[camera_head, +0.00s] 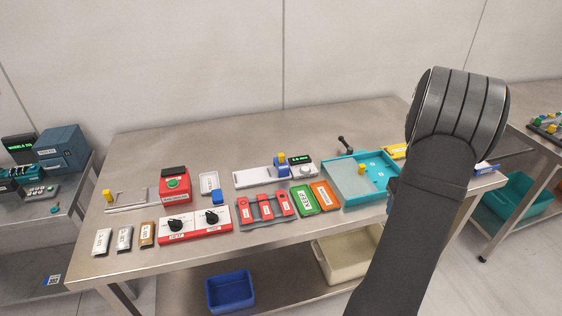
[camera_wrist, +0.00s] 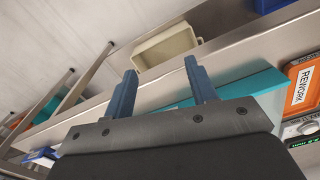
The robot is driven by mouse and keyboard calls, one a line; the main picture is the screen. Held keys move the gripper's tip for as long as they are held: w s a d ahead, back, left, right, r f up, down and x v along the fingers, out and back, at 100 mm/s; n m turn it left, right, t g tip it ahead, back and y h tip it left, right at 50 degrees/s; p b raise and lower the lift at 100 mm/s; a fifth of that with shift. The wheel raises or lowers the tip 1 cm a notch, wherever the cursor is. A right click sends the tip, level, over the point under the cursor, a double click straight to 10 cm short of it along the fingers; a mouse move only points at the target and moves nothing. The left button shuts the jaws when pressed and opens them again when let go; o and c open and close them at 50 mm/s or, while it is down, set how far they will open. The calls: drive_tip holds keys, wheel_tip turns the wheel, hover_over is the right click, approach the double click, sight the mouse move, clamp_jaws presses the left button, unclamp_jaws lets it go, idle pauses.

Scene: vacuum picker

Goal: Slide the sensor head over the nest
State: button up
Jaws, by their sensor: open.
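The sensor head (camera_head: 281,169) is a small blue block with a yellow top. It sits on a long white base (camera_head: 252,179), near the right end, left of a dark display with green digits. The nest is too small for me to make out on this base. Part of a unit with a green display (camera_wrist: 303,143) shows at the lower right edge of the wrist view. My gripper (camera_wrist: 160,67) is open and empty, with two blue-grey fingers apart above the table's edge. In the head view my arm hides it, right of the sensor head.
A teal tray (camera_head: 350,196) with a yellow block lies between the white base and my arm. Green (camera_head: 302,199) and orange (camera_head: 325,195) trays, red blocks and a red switch panel (camera_head: 193,235) lie in front. A black lever (camera_head: 345,143) stands behind the teal tray.

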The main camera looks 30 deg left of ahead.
drive_tip(key=shift+a, duration=0.1)
drive_tip(key=c, duration=0.3)
drive_tip(key=shift+n+t, duration=0.4)
drive_tip(key=shift+t, duration=0.2)
drive_tip(key=a+r, duration=0.1)
drive_tip(key=a, duration=0.2)
drive_tip(key=w+a+r, duration=0.1)
drive_tip(key=a+r, duration=0.1)
drive_tip(key=a, duration=0.1)
drive_tip(key=a+r, duration=0.1)
drive_tip(key=a, duration=0.2)
drive_tip(key=shift+w+r, duration=0.3)
drive_tip(key=shift+w, duration=0.1)
drive_tip(key=a+r+y, duration=0.1)
drive_tip(key=a+r, duration=0.5)
drive_tip(key=a, duration=0.5)
drive_tip(key=n+t+y, duration=0.2)
approach(281, 156)
drive_tip(key=x, duration=0.9)
drive_tip(key=shift+f, duration=0.1)
clamp_jaws()
